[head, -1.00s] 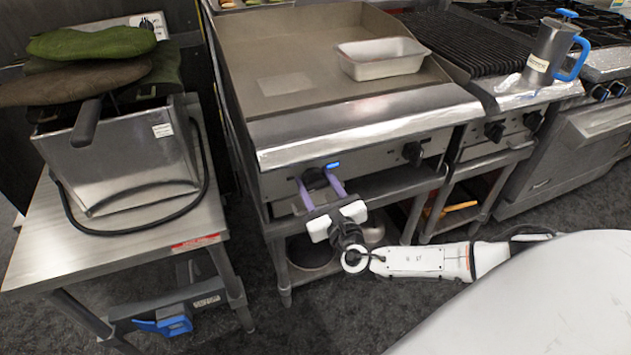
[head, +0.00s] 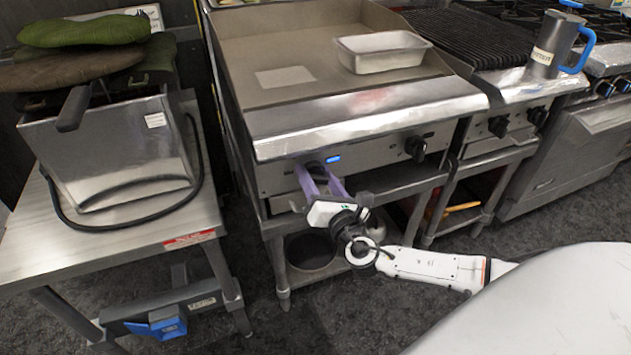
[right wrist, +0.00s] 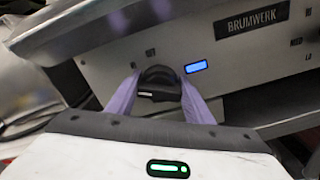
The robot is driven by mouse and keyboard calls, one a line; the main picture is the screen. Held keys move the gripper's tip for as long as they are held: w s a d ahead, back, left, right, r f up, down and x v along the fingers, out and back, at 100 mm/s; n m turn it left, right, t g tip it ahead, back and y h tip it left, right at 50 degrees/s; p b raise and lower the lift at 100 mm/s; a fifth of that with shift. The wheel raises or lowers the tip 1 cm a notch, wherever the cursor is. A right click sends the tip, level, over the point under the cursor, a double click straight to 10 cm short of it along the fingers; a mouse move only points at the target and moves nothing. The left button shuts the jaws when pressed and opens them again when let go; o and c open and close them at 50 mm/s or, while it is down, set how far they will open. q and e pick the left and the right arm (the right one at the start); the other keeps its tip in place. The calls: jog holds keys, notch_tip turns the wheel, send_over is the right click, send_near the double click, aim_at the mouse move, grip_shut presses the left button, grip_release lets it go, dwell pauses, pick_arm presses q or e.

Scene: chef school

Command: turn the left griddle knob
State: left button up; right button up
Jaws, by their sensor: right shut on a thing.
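The griddle (head: 290,135) stands in the middle of the head view, with its control panel facing me. The left griddle knob (right wrist: 159,82) is black and sits between the purple fingers of my right gripper in the right wrist view. My right gripper (head: 318,172) is shut on this knob, one finger on each side. In the head view the fingers largely hide the knob. A lit blue display (right wrist: 197,66) is just right of the knob. The right griddle knob (head: 416,147) is black and untouched. My left gripper is not in view.
A metal pan (head: 382,62) rests on the griddle top. A steel table (head: 40,240) with a fryer-like box (head: 112,150) stands to the left. A grill (head: 475,40) and a blue-handled pitcher (head: 553,45) are to the right. The shelf edge runs below the panel.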

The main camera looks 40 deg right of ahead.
jog(key=m+b, duration=0.2)
jog(key=m, duration=0.1)
jog(key=m+b, duration=0.1)
jog(key=shift+d+f+m, duration=0.1)
jog(key=shift+f+m, duration=0.2)
jog(key=shift+m+b, duration=0.6)
jog(key=shift+m, duration=0.4)
jog(key=shift+m+b, duration=0.5)
jog(key=shift+m, duration=0.4)
jog(key=m+b, duration=0.1)
jog(key=m, duration=0.2)
jog(key=shift+d+m, duration=0.1)
jog(key=shift+m, duration=0.3)
pick_arm(q)
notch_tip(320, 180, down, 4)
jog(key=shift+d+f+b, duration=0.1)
jog(key=shift+b, duration=0.25)
pick_arm(e)
jog(key=shift+m, duration=0.4)
jog(key=o, duration=1)
jog(key=shift+r, duration=0.1)
jog(key=shift+o, duration=0.2)
jog(key=shift+s, duration=0.15)
